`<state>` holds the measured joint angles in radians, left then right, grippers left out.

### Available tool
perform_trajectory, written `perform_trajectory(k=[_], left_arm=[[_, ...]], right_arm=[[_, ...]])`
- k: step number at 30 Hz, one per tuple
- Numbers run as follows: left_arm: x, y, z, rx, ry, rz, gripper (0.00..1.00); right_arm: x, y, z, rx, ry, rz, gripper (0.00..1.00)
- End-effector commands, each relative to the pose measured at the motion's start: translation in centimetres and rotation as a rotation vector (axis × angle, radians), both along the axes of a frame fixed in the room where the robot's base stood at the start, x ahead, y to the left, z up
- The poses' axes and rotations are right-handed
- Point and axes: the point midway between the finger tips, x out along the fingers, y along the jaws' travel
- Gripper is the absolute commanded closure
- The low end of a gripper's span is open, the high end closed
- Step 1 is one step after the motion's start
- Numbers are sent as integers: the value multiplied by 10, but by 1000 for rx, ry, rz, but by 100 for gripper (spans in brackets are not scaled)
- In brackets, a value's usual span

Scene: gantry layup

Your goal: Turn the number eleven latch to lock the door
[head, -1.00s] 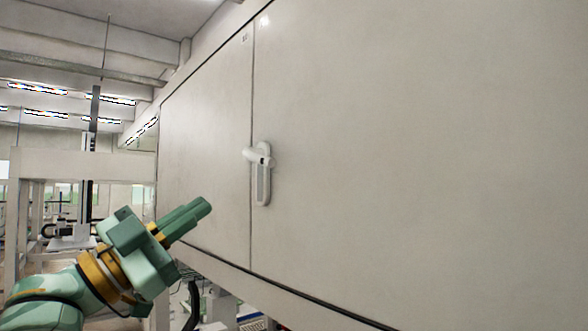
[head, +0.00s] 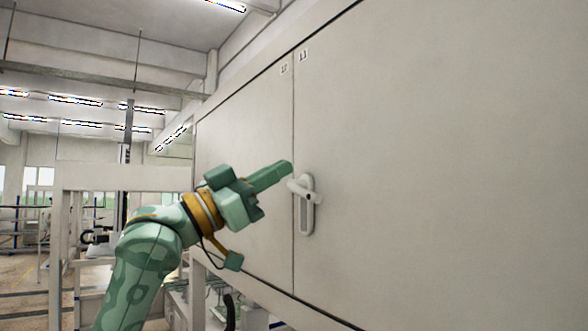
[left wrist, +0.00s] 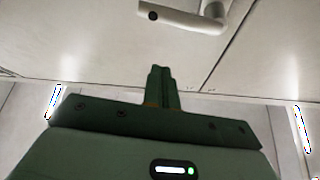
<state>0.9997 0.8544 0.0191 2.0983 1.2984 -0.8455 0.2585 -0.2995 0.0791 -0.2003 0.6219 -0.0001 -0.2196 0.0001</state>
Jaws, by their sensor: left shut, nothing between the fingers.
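The white latch (head: 306,204) is mounted on the right-hand cabinet door (head: 420,170), just right of the door seam. A small label reading 11 (head: 303,55) is near the top of that door. My left gripper (head: 289,166) is shut and empty, its fingertips just up and left of the lever, apart from it as far as I can tell. In the left wrist view the shut fingers (left wrist: 160,72) point towards the latch lever (left wrist: 180,17) at the top. My right gripper is not in view.
The left cabinet door (head: 240,150) is flush beside the seam and has its own small label (head: 284,70). A white frame (head: 110,178) and lab equipment stand behind my arm on the left. The door face around the latch is clear.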

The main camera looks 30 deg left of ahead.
Motion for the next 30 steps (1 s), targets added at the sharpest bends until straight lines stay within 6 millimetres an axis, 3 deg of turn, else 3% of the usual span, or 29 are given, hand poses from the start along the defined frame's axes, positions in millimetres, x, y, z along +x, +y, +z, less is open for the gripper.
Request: perform_trajectory(k=[1, 5, 7, 12, 30], left_arm=[[8, -6, 12, -2, 0, -5, 100], [28, -18, 24, -2, 0, -5, 100], [32, -16, 6, -1, 6, -1, 100], [37, -12, -14, 1, 3, -1, 100], [37, -8, -23, 12, -4, 2, 100]], right_arm=[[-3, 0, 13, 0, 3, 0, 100], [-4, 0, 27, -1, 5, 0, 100], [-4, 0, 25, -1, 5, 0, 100], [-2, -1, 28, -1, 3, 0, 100], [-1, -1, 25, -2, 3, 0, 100]])
